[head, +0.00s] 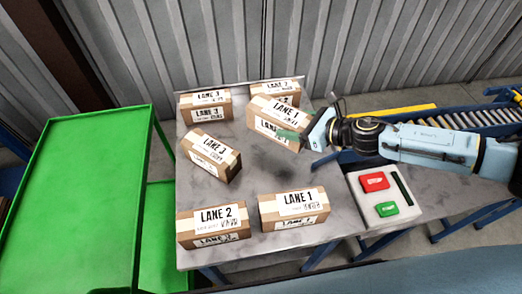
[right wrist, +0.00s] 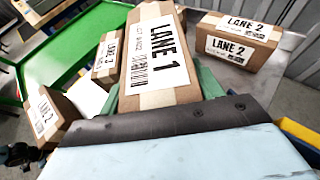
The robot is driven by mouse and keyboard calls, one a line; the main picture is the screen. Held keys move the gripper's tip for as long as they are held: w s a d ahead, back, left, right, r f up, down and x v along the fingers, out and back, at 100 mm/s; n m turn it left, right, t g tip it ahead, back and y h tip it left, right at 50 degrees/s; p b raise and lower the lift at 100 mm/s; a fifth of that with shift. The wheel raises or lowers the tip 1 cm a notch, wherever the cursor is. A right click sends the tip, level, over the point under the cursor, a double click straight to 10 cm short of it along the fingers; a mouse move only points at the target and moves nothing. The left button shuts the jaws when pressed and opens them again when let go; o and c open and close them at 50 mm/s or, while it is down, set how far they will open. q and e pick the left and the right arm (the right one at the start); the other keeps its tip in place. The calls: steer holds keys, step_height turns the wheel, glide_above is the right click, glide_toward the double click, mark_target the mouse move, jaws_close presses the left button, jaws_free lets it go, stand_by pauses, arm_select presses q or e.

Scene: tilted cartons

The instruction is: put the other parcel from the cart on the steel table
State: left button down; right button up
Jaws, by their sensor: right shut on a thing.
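My right gripper (head: 290,134) is shut on a brown LANE 1 parcel (head: 272,110), which is tilted and appears raised over the back of the steel table (head: 255,262), with a dark shadow on the bare steel below it. The held parcel (right wrist: 157,50) fills the middle of the right wrist view, between the green fingers (right wrist: 160,92). The green cart (head: 85,190) stands left of the table, and the visible part of its top is bare.
Other parcels on the table are LANE 3 (head: 205,113) at back left, LANE 2 (right wrist: 238,40) at back right, a turned LANE 3 (head: 207,160), LANE 2 (head: 213,230) and another LANE 1 (head: 293,212) in front. A button panel (head: 362,205) and roller conveyor (head: 470,118) are on the right.

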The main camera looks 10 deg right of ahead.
step_height(320, 180, down, 5)
steer(key=shift+f+b, duration=0.1)
steer(key=shift+b, duration=0.85)
steer(key=shift+f+b, duration=0.7)
steer(key=shift+f, duration=1.65)
steer(key=shift+r, duration=0.1)
steer(key=shift+f, duration=0.2)
steer(key=o, duration=1.2)
